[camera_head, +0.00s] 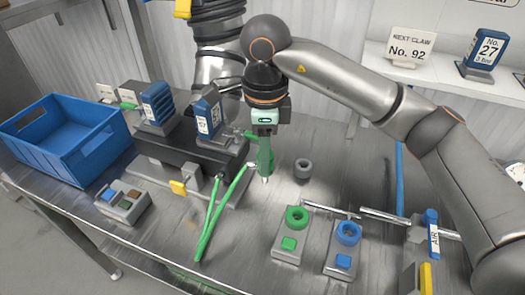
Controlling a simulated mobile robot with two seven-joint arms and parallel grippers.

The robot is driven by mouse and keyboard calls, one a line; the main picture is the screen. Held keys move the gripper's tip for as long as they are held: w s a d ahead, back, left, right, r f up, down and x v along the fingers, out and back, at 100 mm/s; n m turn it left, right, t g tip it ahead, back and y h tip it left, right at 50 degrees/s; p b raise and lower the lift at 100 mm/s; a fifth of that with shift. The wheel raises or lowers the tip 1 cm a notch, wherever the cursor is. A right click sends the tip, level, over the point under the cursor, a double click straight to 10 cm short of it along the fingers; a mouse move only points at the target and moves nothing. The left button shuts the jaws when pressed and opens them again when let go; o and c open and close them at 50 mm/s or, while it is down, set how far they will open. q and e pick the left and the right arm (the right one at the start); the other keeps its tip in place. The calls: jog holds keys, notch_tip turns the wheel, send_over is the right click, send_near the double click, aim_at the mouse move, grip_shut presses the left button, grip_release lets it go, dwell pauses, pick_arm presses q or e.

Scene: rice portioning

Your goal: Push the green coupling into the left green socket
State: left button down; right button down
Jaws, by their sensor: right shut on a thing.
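My right gripper (265,130) comes in from the right and is shut on the upper end of the green coupling (265,158). The coupling hangs upright with its pale tip pointing down, above the bench. My left gripper is not in view.
A blue socket (348,233) stands right of the green one. A dark grey ring piece (303,168) stands behind them. A dark machine (185,150) with blue blocks, a button box (122,201) and a blue bin (100,150) are at left. Metal rods (385,215) lie at right.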

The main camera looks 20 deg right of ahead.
jog(key=s+d+b, duration=0.1)
jog(key=s+d, duration=0.3)
jog(key=s, duration=0.3)
jog(key=shift+s+d+f+b, duration=0.25)
jog(key=shift+d+b, duration=0.1)
jog(key=shift+f+b, duration=1.3)
jog(key=shift+b, duration=0.1)
dwell(1.0)
jog(key=shift+f+b, duration=0.75)
jog(key=shift+b, duration=0.05)
jog(key=shift+f, duration=0.25)
jog(key=shift+f+b, duration=0.3)
jog(key=shift+b, duration=0.25)
